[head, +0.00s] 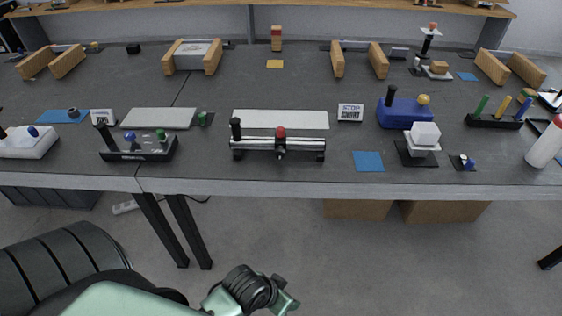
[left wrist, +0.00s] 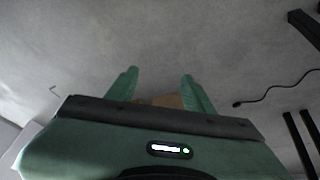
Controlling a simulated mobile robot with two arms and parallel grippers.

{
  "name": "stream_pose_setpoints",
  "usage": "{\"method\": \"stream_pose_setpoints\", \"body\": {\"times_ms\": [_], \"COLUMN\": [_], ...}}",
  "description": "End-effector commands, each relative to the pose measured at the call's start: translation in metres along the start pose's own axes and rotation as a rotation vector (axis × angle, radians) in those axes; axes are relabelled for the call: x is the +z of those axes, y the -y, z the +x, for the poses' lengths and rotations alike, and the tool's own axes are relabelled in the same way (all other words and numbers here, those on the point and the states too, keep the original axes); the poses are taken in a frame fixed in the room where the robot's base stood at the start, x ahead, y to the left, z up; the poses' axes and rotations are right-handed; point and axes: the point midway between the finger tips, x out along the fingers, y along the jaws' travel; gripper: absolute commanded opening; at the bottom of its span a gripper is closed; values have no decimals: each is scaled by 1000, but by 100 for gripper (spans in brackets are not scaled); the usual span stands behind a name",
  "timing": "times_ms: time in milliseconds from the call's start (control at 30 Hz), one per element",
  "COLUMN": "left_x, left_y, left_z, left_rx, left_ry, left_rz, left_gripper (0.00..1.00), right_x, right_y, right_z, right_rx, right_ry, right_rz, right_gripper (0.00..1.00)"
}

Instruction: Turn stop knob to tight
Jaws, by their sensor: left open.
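A silver rail fixture (head: 278,147) lies near the front edge of the table. A red-topped knob (head: 281,132) stands on its middle, with a small dark part hanging below it at the front. A black upright handle stands at the rail's left end. I cannot tell how tight the stop knob is. A small sign (head: 350,112) behind and to the right reads STOP on top; its lower line is unclear. My left gripper (left wrist: 160,92) is open and empty, its fingers apart over the floor. In the head view it is at the bottom, below the table front. My right gripper is not in view.
A white panel (head: 280,120) lies behind the rail. A black fixture with blue and green knobs (head: 138,147) stands to its left, a blue square (head: 368,161) to its right. The table's front edge (head: 290,189) lies between my left gripper and the rail.

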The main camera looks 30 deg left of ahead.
Motion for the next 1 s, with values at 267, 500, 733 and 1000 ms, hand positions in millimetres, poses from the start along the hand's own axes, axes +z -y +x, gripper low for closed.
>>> {"method": "stream_pose_setpoints", "body": {"times_ms": [267,500,733,1000], "left_x": [-123,-213,-287,-279], "left_y": [-79,-98,-12,135], "left_z": [-60,-115,-147,-114], "left_rx": [401,795,1150,1216], "left_ry": [-403,-672,-932,-1246], "left_rz": [-255,-651,-1336,-2083], "left_gripper": [52,52,52,52], "right_x": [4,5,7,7], "right_y": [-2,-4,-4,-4], "right_z": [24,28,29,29], "right_rx": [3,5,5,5], "right_ry": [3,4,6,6], "right_rz": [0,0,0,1], "right_gripper": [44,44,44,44]}}
